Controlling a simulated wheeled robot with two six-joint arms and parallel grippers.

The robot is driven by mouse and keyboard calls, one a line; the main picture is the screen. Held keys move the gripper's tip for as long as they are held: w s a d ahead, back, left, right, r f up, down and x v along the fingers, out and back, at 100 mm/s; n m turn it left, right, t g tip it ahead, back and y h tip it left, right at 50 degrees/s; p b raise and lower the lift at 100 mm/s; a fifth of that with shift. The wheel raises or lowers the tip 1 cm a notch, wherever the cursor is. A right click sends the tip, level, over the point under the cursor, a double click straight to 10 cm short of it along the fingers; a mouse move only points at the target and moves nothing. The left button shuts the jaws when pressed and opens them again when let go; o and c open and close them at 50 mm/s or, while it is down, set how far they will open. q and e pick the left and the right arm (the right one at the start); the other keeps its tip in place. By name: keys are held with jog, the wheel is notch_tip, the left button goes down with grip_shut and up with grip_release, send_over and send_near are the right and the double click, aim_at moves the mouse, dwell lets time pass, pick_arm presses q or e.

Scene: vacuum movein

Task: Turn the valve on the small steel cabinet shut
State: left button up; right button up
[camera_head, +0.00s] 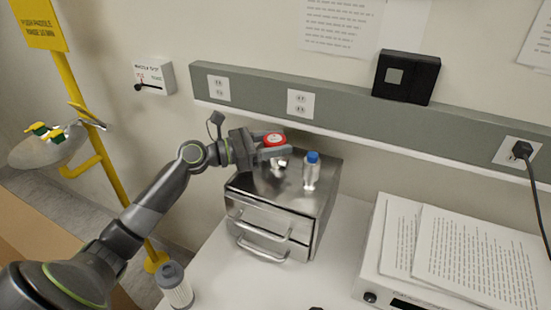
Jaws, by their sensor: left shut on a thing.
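The small steel cabinet (318,207) stands on the white bench, with two drawers and bar handles on its front. The valve (273,140) sits above the cabinet's top at its back left, with a red rim and a pale centre. My left gripper (275,145) reaches in from the left and is shut on the valve, its fingers on either side of it. The fingers partly hide the valve's sides. A clear bottle with a blue cap (311,172) stands on the cabinet top, just right of the gripper.
A grey-capped canister (175,287) stands at the bench's front left. A white device (377,272) with printed sheets on top is at the right. A grey outlet rail (335,115) runs along the wall behind. A yellow eyewash stand (85,130) is at the left.

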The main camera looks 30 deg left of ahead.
pick_arm(q)
jog(key=m+g+h+b, duration=0.2)
jog(key=g, duration=0.1)
jog(key=shift+f+m+b, duration=0.2)
jog(key=shift+m+b, duration=0.2)
jog(key=shift+m+g+h, duration=0.4)
jog(key=shift+g+h, duration=0.2)
jog(key=shift+g, duration=0.2)
jog(key=m+g, duration=0.1)
jog(key=m+g+h+b, duration=0.1)
jog(key=g, duration=0.1)
jog(key=m+g, duration=0.1)
jog(key=g, duration=0.1)
jog(key=shift+r+m+h, duration=0.25)
jog(key=shift+m+h, duration=0.05)
jog(key=shift+h, duration=0.1)
jog(key=m+g, duration=0.1)
jog(key=g, duration=0.2)
jog(key=m+g+b, duration=0.1)
jog(key=m+g, duration=0.1)
jog(key=g, duration=0.1)
jog(key=shift+m, duration=0.3)
jog(key=shift+g, duration=0.3)
jog(key=shift+s+m+g, duration=0.1)
jog(key=shift+m+g, duration=0.2)
jog(key=shift+m, duration=0.1)
jog(key=shift+f, duration=0.1)
jog(key=o, duration=1)
jog(key=shift+c, duration=0.2)
